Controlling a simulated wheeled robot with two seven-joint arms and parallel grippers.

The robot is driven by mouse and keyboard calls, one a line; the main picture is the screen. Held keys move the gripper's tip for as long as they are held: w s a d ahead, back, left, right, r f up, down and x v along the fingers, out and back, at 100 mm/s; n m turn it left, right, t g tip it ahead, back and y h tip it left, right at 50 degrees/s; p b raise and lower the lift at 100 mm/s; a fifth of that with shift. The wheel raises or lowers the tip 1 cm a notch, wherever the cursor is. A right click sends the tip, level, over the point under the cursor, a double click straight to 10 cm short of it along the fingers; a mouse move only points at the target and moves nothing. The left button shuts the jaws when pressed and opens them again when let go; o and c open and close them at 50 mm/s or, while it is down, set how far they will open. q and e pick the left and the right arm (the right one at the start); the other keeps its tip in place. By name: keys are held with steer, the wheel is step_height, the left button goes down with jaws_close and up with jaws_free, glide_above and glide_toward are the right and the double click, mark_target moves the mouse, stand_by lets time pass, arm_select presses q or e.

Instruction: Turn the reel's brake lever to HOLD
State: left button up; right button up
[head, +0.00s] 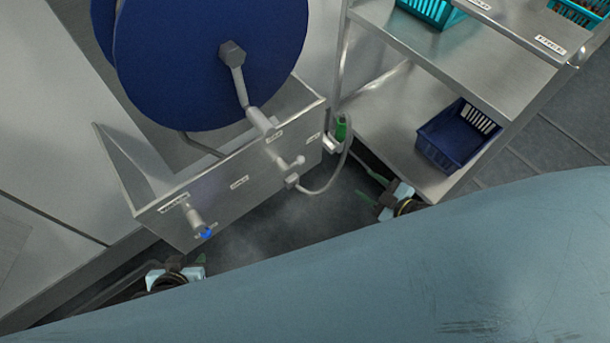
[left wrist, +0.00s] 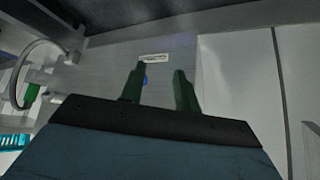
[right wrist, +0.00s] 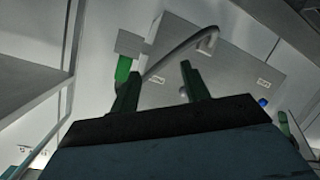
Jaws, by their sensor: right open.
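The dark blue reel (head: 190,60) with its grey crank (head: 238,80) stands above a steel box (head: 225,175). A lever with a round pale knob (head: 298,161) sticks out of the box front between two small labels, too small to read; I take it for the brake lever. My right gripper (right wrist: 157,68) is open and empty, low and to the right of the lever, apart from it. My left gripper (left wrist: 158,72) is open and empty, below the box's left end near the blue-tipped tap (head: 204,231). Both grippers are partly hidden by my own body in the head view.
A grey hose (head: 335,178) loops from the box front to the green nozzle (head: 341,128) at its right end. A steel shelf cart (head: 385,125) stands at right, with a dark blue crate (head: 458,135) on its lower shelf. The floor before the box is clear.

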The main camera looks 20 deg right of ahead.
arm_select(q)
steer(key=w+d+r+t+h+b, duration=0.2)
steer(key=r+t+b, duration=0.3)
steer(key=r, duration=0.7)
steer(key=w+d+r+t+h+b, duration=0.2)
steer(key=r+t+b, duration=0.4)
steer(key=r, duration=0.6)
steer(key=shift+w+r+m+t, duration=0.3)
steer(key=shift+w+r+t, duration=0.1)
steer(key=shift+w, duration=0.15)
arm_select(e)
steer(key=w+a+r+n+g+y, duration=0.1)
steer(key=w+a+r+n+y, duration=0.1)
steer(key=w+a+n+y, duration=0.2)
steer(key=w+a+r+n+g+y, duration=0.1)
steer(key=w+a+n+y, duration=0.3)
steer(key=a, duration=0.7)
steer(key=shift+w+r+n+g+y, duration=0.4)
steer(key=shift+w+r+n, duration=0.45)
steer(key=shift+w+n, duration=0.2)
